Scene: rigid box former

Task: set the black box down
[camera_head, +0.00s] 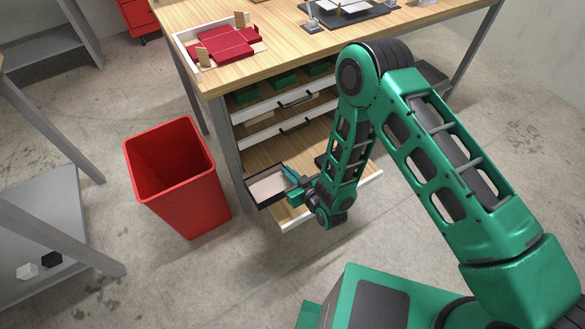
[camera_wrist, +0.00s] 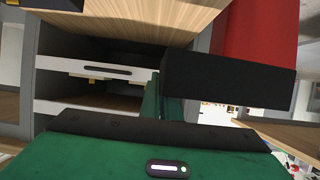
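The black box (camera_head: 262,194) is an open, shallow tray with a pale inside. It is at the left side of the pulled-out lower drawer (camera_head: 345,197). My gripper (camera_head: 292,181) is at the box's right side and appears shut on its wall; the fingertips are small and partly hidden. In the wrist view the box (camera_wrist: 228,82) shows as a dark block beyond my green gripper body. I cannot tell whether the box touches the drawer or is held above it.
A red bin (camera_head: 180,180) stands on the floor left of the box. The workbench (camera_head: 290,50) above carries a white tray (camera_head: 186,45) with red cardboard and a dark fixture (camera_head: 350,14). More white-fronted drawers (camera_head: 283,104) lie above the open one. A dark item (camera_head: 320,161) shows behind my arm.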

